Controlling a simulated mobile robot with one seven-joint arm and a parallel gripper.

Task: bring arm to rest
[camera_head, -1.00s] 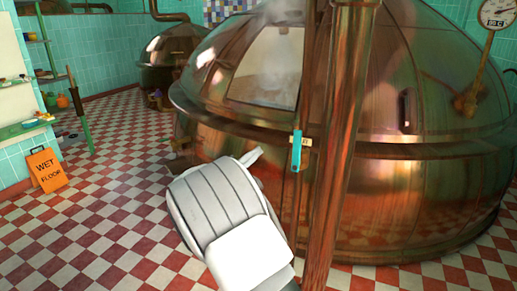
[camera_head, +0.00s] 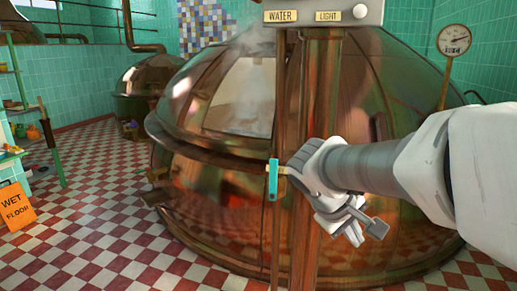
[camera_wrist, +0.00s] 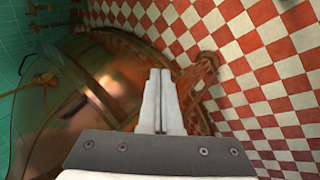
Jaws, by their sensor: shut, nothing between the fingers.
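My gripper (camera_head: 367,231) hangs low in front of the large copper kettle (camera_head: 400,205), just right of the copper pipe, with my arm reaching in from the right edge of the head view. In the wrist view my gripper (camera_wrist: 160,75) shows its two pale fingers pressed together with nothing between them. The kettle (camera_wrist: 105,85) lies to their left there, tilted in the picture, with the checkered floor on the right.
A copper pipe (camera_head: 318,90) stands in front of the kettle, below a WATER and LIGHT panel (camera_head: 320,14). A turquoise handle (camera_head: 273,180) is left of my wrist. An orange wet-floor sign (camera_head: 15,207) stands far left. Checkered floor (camera_head: 110,240) is open at left.

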